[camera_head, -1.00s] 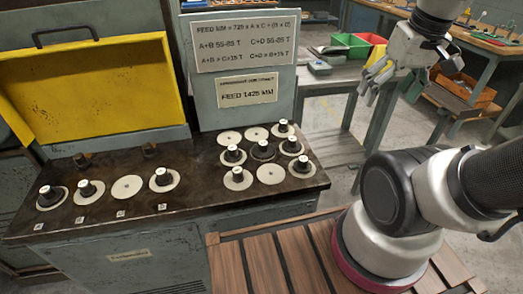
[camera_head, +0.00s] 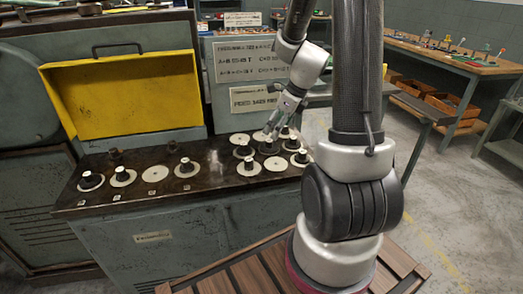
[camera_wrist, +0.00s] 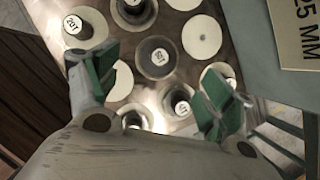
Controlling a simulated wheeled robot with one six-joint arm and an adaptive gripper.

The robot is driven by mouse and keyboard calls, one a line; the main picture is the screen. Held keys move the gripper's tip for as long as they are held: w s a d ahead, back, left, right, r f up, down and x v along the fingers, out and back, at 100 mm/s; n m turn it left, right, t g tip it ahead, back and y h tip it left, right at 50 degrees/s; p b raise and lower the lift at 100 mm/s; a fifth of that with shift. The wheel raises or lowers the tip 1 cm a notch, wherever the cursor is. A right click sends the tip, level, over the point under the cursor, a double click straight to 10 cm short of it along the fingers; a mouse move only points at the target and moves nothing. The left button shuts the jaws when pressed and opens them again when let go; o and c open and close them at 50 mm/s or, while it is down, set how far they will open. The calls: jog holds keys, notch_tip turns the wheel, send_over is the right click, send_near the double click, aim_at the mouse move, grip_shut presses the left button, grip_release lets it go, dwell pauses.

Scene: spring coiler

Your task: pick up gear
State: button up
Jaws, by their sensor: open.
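The gears are dark hubs with pale labelled tops, several of them standing on round pale discs on the machine's dark top. In the head view my gripper (camera_head: 272,128) is low over the right-hand group, by a dark gear (camera_head: 268,146). In the wrist view my gripper (camera_wrist: 160,88) has its green-padded fingers spread apart with nothing held. The dark gear (camera_wrist: 157,62) shows beyond and between the fingertips. Another gear (camera_wrist: 80,25) lies beside the left finger, and one (camera_wrist: 180,100) is partly hidden near the right finger.
Four spots in a row at the left include gears and a bare disc (camera_head: 155,174). A yellow panel (camera_head: 120,95) and a sign plate (camera_wrist: 300,35) stand behind the top. Bare discs (camera_wrist: 201,37) lie among the gears. A wooden slatted platform (camera_head: 240,272) is in front.

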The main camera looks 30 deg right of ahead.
aim_at(269, 140)
jog(key=shift+w+a+f, duration=0.1)
jog(key=shift+a+f, duration=0.05)
jog(key=shift+f, duration=0.15)
jog(key=x, duration=0.7)
jog(key=shift+f, duration=0.1)
jog(key=c, duration=1.3)
notch_tip(269, 140, up, 13)
jog(key=shift+f, duration=0.15)
jog(key=shift+c, duration=0.2)
